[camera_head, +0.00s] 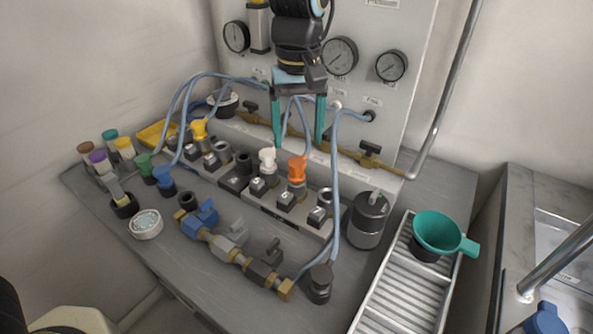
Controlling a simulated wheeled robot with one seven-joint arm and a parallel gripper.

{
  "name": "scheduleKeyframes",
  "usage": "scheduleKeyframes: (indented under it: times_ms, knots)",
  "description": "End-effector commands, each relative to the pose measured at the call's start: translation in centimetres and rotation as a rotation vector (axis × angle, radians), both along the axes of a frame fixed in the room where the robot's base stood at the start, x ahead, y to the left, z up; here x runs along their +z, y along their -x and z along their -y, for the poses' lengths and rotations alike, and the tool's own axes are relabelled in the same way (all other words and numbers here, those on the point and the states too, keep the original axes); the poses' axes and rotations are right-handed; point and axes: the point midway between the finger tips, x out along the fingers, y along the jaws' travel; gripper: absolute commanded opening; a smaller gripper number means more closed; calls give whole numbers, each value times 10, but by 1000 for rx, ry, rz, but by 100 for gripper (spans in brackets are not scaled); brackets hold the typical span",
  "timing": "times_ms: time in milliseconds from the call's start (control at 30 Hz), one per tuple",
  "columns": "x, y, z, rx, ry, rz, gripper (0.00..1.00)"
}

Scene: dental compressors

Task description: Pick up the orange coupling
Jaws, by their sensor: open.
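The orange coupling (297,168) stands upright in a socket of the grey rail on the bench, right of a white coupling (267,159). My gripper (298,143) hangs from above, its two teal fingers spread apart and pointing down. It is open, with nothing seen held between the fingers. In the picture the fingertips lie just above the white and orange couplings; the exact height and depth gap cannot be told from this one view.
Blue hoses loop behind and right of the gripper to the gauge panel (330,95). A yellow coupling (199,130) stands left. A valve manifold (235,250) lies in front. A black cylinder (370,219) and a ribbed tray (404,300) with a green funnel (440,231) are right.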

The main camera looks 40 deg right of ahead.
Motion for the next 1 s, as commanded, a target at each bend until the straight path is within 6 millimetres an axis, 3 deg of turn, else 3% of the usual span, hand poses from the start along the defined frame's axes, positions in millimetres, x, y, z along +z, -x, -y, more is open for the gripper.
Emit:
scheduleKeyframes:
  times_ms: [100, 367, 700, 1000]
  knots:
    - [-20, 0, -1, 1, -4, -1, 79]
    - [-40, -2, 0, 1, -1, 0, 79]
    - [-84, -6, 1, 2, -3, -1, 79]
    - [-89, -6, 1, 1, 1, -1, 79]
